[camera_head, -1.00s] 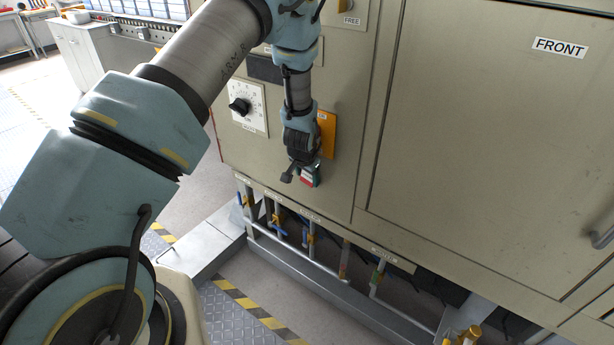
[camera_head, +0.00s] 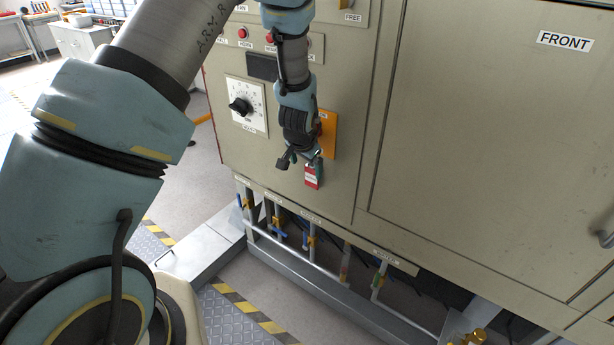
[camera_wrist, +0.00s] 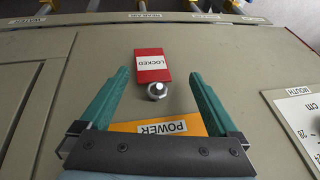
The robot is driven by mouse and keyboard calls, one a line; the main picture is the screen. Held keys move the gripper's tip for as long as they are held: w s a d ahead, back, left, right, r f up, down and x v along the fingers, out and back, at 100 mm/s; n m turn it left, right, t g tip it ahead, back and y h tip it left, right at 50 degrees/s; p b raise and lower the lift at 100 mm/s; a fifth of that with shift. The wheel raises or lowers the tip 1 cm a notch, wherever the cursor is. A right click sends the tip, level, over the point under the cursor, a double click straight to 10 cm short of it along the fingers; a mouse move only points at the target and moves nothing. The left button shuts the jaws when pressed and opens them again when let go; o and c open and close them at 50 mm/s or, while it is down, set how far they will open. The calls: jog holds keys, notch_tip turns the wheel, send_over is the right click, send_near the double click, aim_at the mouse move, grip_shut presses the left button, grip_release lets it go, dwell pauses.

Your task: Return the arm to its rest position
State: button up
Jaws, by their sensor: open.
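My gripper (camera_head: 301,160) is in front of the furnace's control panel, beside the yellow-orange POWER plate (camera_head: 328,134). In the wrist view its two green fingers (camera_wrist: 160,76) are spread wide with nothing held between them. A red and white LOCKED tag (camera_wrist: 152,66) lies against the panel beyond the fingers, with a round silver piece (camera_wrist: 157,91) at its near end. The tag also shows in the head view (camera_head: 312,177), just below the fingers. The fingers appear clear of the tag. The wrist hides part of the POWER plate.
A black dial (camera_head: 240,106) on a white plate is left of my gripper. Pipes with coloured valve handles (camera_head: 310,238) run below the panel. The large FRONT door (camera_head: 490,140) is to the right. Open floor (camera_head: 205,165) lies left of the cabinet.

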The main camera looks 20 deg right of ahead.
jog(key=shift+b+v, duration=0.35)
jog(key=shift+v, duration=1.65)
jog(key=a+r+n+g+y, duration=0.1)
jog(key=a+r+n, duration=0.25)
jog(key=a, duration=0.55)
jog(key=a+r+n+y, duration=0.15)
jog(key=a+r, duration=0.25)
jog(key=a, duration=0.6)
jog(key=s+a+r+n, duration=0.2)
jog(key=s+a+n, duration=0.1)
jog(key=a, duration=0.5)
jog(key=s+a+r+n+g, duration=0.1)
jog(key=s+a+r+n, duration=0.2)
jog(key=s+a, duration=0.3)
jog(key=shift+s+a+g, duration=0.2)
jog(key=shift+a+g, duration=0.1)
jog(key=shift+a, duration=0.95)
jog(key=shift+d, duration=0.1)
